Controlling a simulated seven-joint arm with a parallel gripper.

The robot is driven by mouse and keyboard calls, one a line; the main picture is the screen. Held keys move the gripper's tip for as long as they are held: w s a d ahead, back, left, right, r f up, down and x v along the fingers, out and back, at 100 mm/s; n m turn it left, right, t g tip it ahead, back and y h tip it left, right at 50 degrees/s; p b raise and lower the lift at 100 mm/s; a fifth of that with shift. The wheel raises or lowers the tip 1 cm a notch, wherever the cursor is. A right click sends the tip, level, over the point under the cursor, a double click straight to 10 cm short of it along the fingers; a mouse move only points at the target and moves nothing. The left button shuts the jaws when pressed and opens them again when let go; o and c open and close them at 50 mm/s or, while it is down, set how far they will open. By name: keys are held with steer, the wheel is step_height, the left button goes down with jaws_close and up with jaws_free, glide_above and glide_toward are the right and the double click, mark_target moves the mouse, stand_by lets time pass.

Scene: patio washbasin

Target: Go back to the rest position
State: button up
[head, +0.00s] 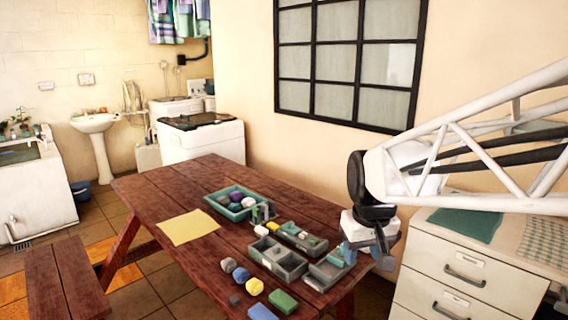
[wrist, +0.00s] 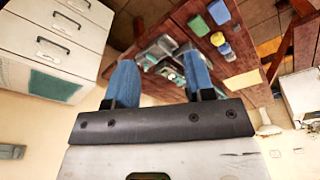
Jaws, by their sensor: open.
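My gripper (head: 364,256) hangs at the end of my arm, at the right of the head view, by the right edge of the wooden table. Its two blue fingers stand apart in the wrist view (wrist: 158,78), with nothing seen between them close up. The grey compartment boxes on the table show beyond the fingers. In the head view the gripper overlaps the rightmost grey box (head: 322,278); I cannot tell the exact gap between them.
The wooden table (head: 150,190) holds a teal tray (head: 210,198) of rounded items, a yellow sheet (head: 187,228), a divided grey box (head: 276,259) and several loose blocks, including a green one (head: 283,301). A white drawer cabinet (head: 465,270) stands at right. The table's far left is clear.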

steer(key=s+d+f+m, duration=0.1)
steer(key=s, duration=0.7)
steer(key=s+d+f+m, duration=0.1)
steer(key=s+f, duration=0.1)
steer(key=s, duration=0.7)
steer(key=shift+d+t, duration=0.3)
steer(key=shift+d, duration=0.05)
